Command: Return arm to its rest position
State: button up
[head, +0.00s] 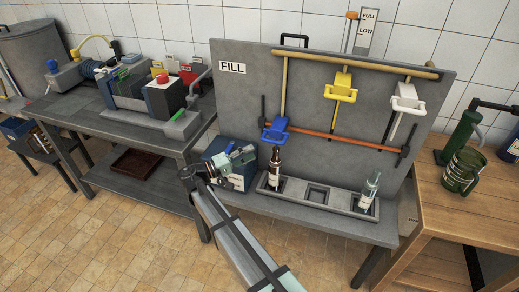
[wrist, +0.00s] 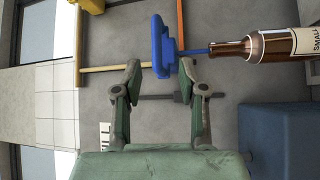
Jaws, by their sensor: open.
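My gripper (head: 233,152) is open in front of the fill panel (head: 245,95), left of the blue lever (head: 275,130). In the wrist view its two fingertips (wrist: 160,70) are spread, with nothing held between them. The blue lever (wrist: 160,45) shows just beyond the gap between the fingertips, apparently clear of them. A brown bottle (head: 275,168) stands upright in the left slot of the tray, below the blue lever. It also shows in the wrist view (wrist: 265,46) at the upper right, with a label.
A yellow lever (head: 343,88) and a white lever (head: 407,98) hang further right. A clear bottle (head: 369,192) leans in the right slot of the tray (head: 341,202); the middle slot is empty. A blue box (head: 238,178) stands behind my gripper. Open floor (head: 130,230) lies at lower left.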

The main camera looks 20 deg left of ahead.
jog(key=shift+v, duration=0.8)
